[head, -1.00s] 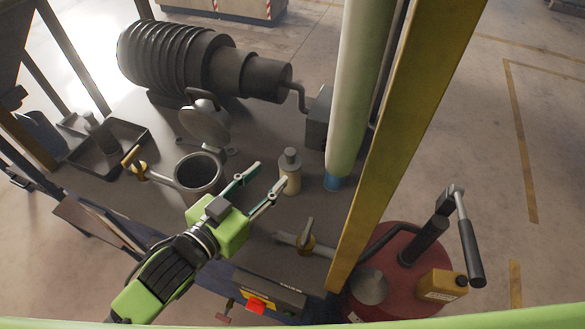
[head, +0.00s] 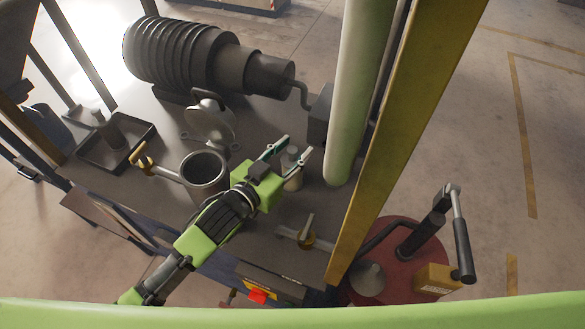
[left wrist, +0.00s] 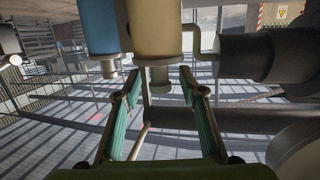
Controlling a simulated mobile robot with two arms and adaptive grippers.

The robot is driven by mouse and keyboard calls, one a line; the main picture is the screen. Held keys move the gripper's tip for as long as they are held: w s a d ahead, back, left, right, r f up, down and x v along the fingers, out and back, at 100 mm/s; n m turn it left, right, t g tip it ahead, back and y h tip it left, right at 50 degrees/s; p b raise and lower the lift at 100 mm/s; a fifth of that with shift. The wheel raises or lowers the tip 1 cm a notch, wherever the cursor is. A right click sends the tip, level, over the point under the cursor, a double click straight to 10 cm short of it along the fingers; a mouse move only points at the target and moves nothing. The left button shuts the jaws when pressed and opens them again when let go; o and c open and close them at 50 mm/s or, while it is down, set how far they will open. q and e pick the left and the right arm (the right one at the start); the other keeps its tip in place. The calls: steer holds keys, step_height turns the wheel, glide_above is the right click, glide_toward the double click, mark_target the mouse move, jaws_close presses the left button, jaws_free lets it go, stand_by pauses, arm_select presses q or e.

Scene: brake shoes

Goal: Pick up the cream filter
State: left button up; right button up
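The cream filter (head: 292,178) stands upright on the dark bench, with a grey top. My left gripper (head: 296,146) is open, and its two green-padded fingers reach out on either side of the filter's top. In the left wrist view, the cream filter (left wrist: 156,28) appears upside down, with its narrow grey neck between the spread fingertips of the left gripper (left wrist: 160,74). Gaps show on both sides of the neck. The filter's lower part is partly hidden by a finger in the head view. My right gripper is not in view.
A blue cylinder (left wrist: 97,25) stands beside the cream filter. A ribbed dark machine (head: 180,55) lies behind.

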arm_select(q)
jaws_close()
